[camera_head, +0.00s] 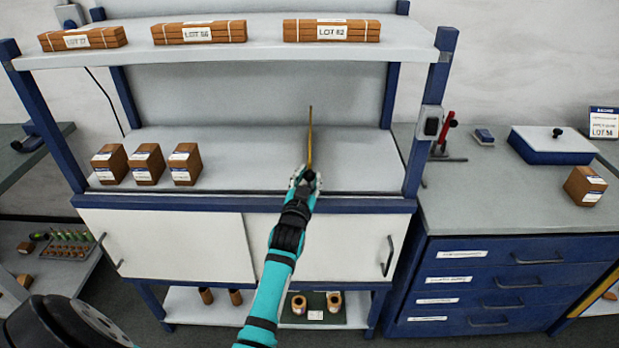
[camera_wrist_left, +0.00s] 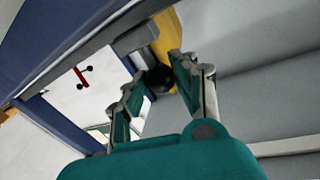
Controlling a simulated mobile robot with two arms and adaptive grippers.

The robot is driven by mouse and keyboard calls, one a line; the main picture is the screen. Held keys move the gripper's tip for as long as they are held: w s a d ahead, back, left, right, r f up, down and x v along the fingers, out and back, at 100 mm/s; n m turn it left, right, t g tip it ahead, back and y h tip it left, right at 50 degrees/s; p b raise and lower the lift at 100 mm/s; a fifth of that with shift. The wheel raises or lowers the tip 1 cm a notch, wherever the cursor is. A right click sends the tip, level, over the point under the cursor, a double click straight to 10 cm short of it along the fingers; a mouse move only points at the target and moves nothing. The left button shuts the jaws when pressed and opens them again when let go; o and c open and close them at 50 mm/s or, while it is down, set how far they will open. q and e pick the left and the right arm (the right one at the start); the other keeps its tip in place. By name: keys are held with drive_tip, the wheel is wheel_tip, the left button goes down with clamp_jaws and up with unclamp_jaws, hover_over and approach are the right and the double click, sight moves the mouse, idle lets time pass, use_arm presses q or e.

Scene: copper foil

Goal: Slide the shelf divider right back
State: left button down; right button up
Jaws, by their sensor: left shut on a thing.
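The shelf divider (camera_head: 310,138) is a thin yellow-brown upright plate, seen nearly edge-on, standing on the middle shelf right of its centre. My left gripper (camera_head: 306,178) is at its front edge and shut on it. In the left wrist view the divider (camera_wrist_left: 166,38) shows as a yellow strip beyond the fingers. A dark round knob (camera_wrist_left: 158,80) sits between the fingertips of my left gripper (camera_wrist_left: 155,88). The fingers hide part of the divider's front. My right gripper is not in view.
Several brown boxes (camera_head: 147,163) stand at the left of the middle shelf (camera_head: 245,165). The shelf is bare around the divider, up to the blue right post (camera_head: 418,150). The upper shelf (camera_head: 268,46) holds labelled stacks. Sliding doors (camera_head: 165,245) close the cabinet below.

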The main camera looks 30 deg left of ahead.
use_arm(q)
drive_tip(key=shift+d+r, duration=0.1)
drive_tip(key=shift+d, duration=0.05)
drive_tip(key=c, duration=1.5)
unclamp_jaws()
drive_tip(key=o, duration=0.5)
drive_tip(key=shift+w+d, duration=0.15)
drive_tip(key=shift+w, duration=0.05)
drive_tip(key=shift+s, duration=0.1)
drive_tip(key=shift+s, duration=0.2)
drive_tip(key=v, duration=0.7)
